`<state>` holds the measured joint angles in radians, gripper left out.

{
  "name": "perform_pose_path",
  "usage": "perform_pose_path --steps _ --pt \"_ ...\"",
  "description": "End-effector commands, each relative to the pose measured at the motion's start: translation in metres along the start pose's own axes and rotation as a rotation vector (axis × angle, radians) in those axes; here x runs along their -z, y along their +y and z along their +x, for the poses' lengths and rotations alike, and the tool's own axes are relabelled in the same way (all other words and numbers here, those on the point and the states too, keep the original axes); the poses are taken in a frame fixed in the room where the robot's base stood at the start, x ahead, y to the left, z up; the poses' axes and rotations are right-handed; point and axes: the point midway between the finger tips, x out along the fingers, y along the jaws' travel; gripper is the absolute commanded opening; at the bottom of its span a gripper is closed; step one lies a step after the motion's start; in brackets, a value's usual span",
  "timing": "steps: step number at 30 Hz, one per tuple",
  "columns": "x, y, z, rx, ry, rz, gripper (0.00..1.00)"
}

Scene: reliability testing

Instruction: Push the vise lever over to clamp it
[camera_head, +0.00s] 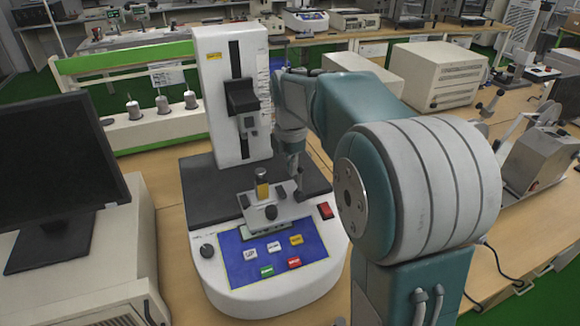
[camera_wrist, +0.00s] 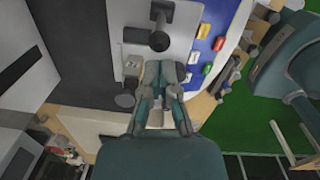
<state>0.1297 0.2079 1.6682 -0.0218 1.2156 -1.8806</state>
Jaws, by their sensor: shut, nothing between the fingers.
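The vise (camera_head: 284,198) is a small grey block on the front of the white test machine. It has a yellow-topped post (camera_head: 262,186), a dark round knob (camera_head: 271,212) at its front and a dark handle (camera_head: 243,201) on its left. In the wrist view its plate (camera_wrist: 185,22) carries a dark knob on a post (camera_wrist: 158,41), and another dark knob (camera_wrist: 125,100) is left of my fingers. I cannot tell surely which part is the lever. My gripper (camera_head: 298,184) is shut and empty at the vise's right side; its fingers (camera_wrist: 164,72) point at the plate's edge. Contact is unclear.
The machine's column (camera_head: 230,130) rises behind the vise. A blue button panel (camera_head: 275,262) lies in front, with a red switch (camera_head: 325,210) at the right. A monitor (camera_head: 60,170) stands left, and a grey metal device (camera_head: 540,160) stands right.

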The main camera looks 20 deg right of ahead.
Motion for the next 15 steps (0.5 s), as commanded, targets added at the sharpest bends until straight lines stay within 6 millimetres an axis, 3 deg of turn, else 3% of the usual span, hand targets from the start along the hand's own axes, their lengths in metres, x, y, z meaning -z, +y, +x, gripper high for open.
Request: perform_pose_path --steps 15 --pt "-0.0085 -0.0017 -0.0012 -0.015 0.087 0.004 0.00"
